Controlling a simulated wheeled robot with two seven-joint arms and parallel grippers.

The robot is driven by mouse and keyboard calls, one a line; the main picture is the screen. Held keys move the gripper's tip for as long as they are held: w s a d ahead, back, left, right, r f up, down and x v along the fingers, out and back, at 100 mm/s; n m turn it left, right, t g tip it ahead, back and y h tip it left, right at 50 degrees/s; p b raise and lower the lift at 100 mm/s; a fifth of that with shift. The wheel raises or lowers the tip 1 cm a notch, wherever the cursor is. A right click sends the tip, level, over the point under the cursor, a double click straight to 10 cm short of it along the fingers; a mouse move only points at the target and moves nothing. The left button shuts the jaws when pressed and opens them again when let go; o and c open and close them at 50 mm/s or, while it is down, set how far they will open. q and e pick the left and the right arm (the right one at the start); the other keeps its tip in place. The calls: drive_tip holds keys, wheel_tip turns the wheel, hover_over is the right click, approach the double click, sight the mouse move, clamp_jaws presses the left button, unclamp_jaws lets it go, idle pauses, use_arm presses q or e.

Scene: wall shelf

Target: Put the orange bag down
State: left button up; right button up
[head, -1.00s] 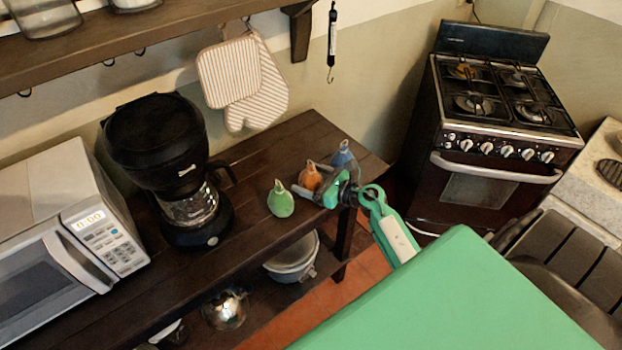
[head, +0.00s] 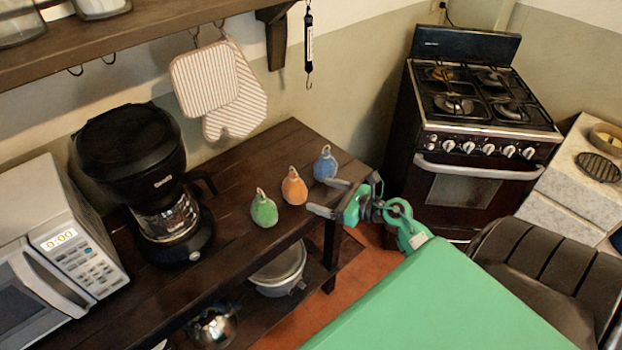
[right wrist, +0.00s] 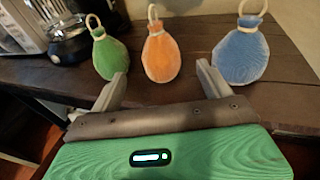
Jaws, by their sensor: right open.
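The orange bag (head: 294,187) stands upright on the dark wooden shelf top, its loop at the top. It is between the green bag (head: 263,208) on its left and the blue bag (head: 325,164) on its right. My right gripper (head: 325,197) is open and empty at the shelf's front edge, apart from the orange bag. In the right wrist view the orange bag (right wrist: 161,55) stands beyond the gap between the two fingers (right wrist: 163,85), with the green bag (right wrist: 109,56) and blue bag (right wrist: 240,52) to either side. My left gripper is not in view.
A black coffee maker (head: 140,175) and a microwave (head: 50,245) stand left on the shelf top (head: 235,180). Oven mitts (head: 220,85) hang on the wall behind. A pot (head: 280,270) sits on the lower shelf. A stove (head: 470,150) stands at the right.

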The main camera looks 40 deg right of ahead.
drive_tip(key=shift+v, duration=1.1)
